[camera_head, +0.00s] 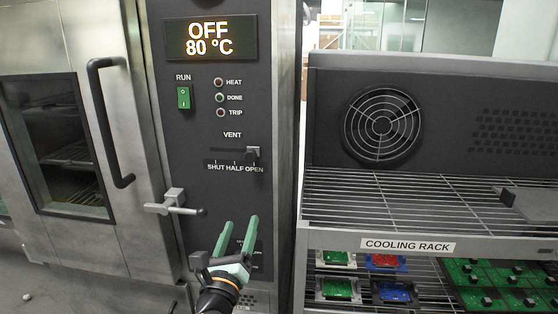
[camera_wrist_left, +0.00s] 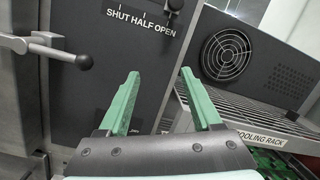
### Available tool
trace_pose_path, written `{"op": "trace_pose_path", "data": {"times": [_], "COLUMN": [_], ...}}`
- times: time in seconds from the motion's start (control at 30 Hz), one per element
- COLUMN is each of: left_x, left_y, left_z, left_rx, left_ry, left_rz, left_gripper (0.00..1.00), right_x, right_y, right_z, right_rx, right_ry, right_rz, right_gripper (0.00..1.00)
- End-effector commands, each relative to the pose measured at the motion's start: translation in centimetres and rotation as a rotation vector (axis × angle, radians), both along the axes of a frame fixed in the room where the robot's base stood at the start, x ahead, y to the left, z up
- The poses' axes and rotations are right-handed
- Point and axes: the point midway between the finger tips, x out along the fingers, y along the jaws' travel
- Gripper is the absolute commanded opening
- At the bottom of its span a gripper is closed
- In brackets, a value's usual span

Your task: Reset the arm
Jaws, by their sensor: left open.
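My left gripper (camera_head: 238,237) is in front of the dark control panel (camera_head: 215,190) of the oven, below the vent slider. Its two green fingers are apart with nothing between them. In the left wrist view the open fingers (camera_wrist_left: 158,98) point up at the panel, and the gap between them is empty. The vent slider (camera_head: 253,153) sits at the OPEN end of its scale, above the gripper and apart from it. My right gripper is in neither view.
The oven door (camera_head: 60,140) with its long handle (camera_head: 108,125) is at left. A latch lever (camera_head: 175,203) sticks out left of the gripper. The display (camera_head: 210,38) reads OFF, 80 °C. At right stands the cooling rack (camera_head: 400,205), with boards on the level below.

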Motion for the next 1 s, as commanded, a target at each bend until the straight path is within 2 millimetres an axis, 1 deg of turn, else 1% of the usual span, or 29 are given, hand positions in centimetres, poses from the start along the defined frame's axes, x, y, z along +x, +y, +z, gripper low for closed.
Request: {"op": "trace_pose_path", "data": {"times": [0.03, 0.07, 0.1, 0.17, 0.2, 0.27, 0.3, 0.37, 0.4, 0.47, 0.5, 0.6, 0.7, 0.73, 0.83, 0.9, 1.0], "left_x": [-1.0, -1.7, -2.8, -4.6, -6.1, -8.4, -10.2, -13.0, -15.0, -18.0, -20.0, -24.5, -27.9, -28.7, -30.3, -30.7, -30.8], "left_y": [0.3, 0.4, 0.7, 0.9, 1.2, 1.5, 1.7, 2.0, 2.2, 2.6, 2.9, 3.6, 4.1, 4.2, 4.6, 4.6, 4.7], "left_z": [-3.1, -4.9, -7.3, -10.6, -12.8, -15.8, -17.6, -20.2, -21.7, -23.7, -24.8, -26.9, -28.1, -28.4, -28.9, -29.0, -29.1], "left_rx": [-0.161, -0.268, -0.416, -0.639, -0.789, -1.016, -1.167, -1.396, -1.547, -1.771, -1.912, -2.216, -2.436, -2.485, -2.59, -2.624, -2.632], "left_ry": [0.105, 0.164, 0.239, 0.346, 0.413, 0.505, 0.561, 0.631, 0.669, 0.71, 0.726, 0.726, 0.691, 0.681, 0.647, 0.635, 0.633], "left_rz": [-0.027, -0.041, -0.05, -0.05, -0.039, -0.008, 0.023, 0.086, 0.136, 0.225, 0.287, 0.451, 0.588, 0.62, 0.69, 0.712, 0.716], "left_gripper": [0.66, 0.66, 0.66, 0.66, 0.66, 0.66, 0.66, 0.66, 0.66, 0.66, 0.66, 0.66, 0.66, 0.66, 0.66, 0.66, 0.66], "right_x": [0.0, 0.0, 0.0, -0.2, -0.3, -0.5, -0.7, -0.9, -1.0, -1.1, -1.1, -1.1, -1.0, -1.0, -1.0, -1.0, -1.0], "right_y": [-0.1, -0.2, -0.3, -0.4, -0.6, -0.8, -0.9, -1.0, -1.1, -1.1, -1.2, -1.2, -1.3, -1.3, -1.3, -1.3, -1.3], "right_z": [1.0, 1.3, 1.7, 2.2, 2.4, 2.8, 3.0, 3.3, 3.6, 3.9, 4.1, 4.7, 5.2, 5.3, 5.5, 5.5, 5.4], "right_rx": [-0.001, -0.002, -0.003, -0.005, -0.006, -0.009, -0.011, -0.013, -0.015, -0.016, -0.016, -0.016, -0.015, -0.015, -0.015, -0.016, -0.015], "right_ry": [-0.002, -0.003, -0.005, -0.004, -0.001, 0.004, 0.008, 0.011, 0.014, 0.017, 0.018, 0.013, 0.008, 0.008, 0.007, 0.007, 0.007], "right_rz": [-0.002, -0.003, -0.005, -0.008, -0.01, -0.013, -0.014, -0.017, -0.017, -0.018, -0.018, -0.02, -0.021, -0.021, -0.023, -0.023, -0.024], "right_gripper": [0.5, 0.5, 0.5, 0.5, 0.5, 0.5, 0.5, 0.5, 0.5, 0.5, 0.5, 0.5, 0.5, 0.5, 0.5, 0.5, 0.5]}}
